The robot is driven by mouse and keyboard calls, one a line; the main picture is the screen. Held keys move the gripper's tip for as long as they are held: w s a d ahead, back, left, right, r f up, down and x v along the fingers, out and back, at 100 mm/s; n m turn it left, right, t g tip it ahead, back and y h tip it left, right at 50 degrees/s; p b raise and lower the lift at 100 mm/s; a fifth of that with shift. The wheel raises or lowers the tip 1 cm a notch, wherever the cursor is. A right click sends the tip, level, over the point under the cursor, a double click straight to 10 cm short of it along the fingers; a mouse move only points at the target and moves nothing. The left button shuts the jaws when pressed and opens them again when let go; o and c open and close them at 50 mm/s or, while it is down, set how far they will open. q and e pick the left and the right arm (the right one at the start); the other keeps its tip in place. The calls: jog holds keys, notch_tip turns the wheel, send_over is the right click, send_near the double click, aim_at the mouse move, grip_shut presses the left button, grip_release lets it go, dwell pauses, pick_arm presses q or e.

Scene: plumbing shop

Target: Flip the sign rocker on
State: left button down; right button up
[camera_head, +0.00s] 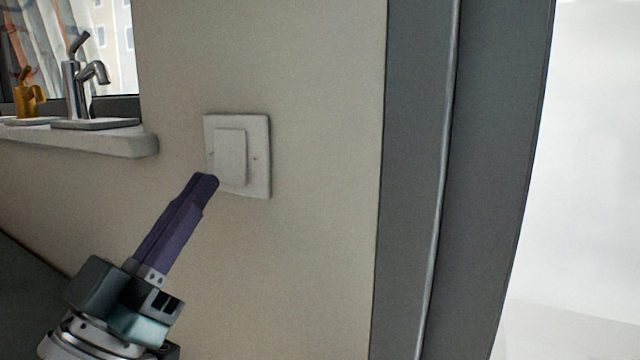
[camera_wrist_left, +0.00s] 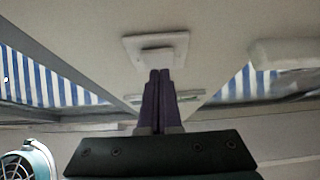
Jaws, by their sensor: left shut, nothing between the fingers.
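The sign rocker (camera_head: 231,156) is a pale, raised rectangle on a square white wall plate (camera_head: 262,128), fixed to the beige wall. In the left wrist view the rocker (camera_wrist_left: 156,55) and its plate (camera_wrist_left: 133,47) sit just beyond the fingertips. My left gripper (camera_head: 207,181) is shut and empty, with its purple fingers together. Its tips are at the lower left of the rocker in the head view; I cannot tell whether they touch it. The left gripper also shows in the wrist view (camera_wrist_left: 160,74). My right gripper is not in view.
A white sill (camera_head: 130,146) sticks out at the left, holding a chrome tap (camera_head: 76,85) and a brass tap (camera_head: 28,98) by a window. A dark grey frame (camera_head: 415,180) stands right of the plate. The wall between is bare.

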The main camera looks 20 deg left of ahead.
pick_arm(q)
jog(key=shift+w+f, duration=0.15)
jog(key=shift+w, duration=0.6)
jog(key=b, duration=0.2)
jog(key=f+b, duration=0.1)
jog(key=shift+w+d+f+t+b, duration=0.1)
jog(key=shift+w+f+t+b, duration=0.05)
jog(key=shift+w+t+b, duration=0.2)
jog(key=shift+w+r+p, duration=0.1)
jog(key=shift+r+p, duration=0.35)
jog(key=shift+r, duration=0.1)
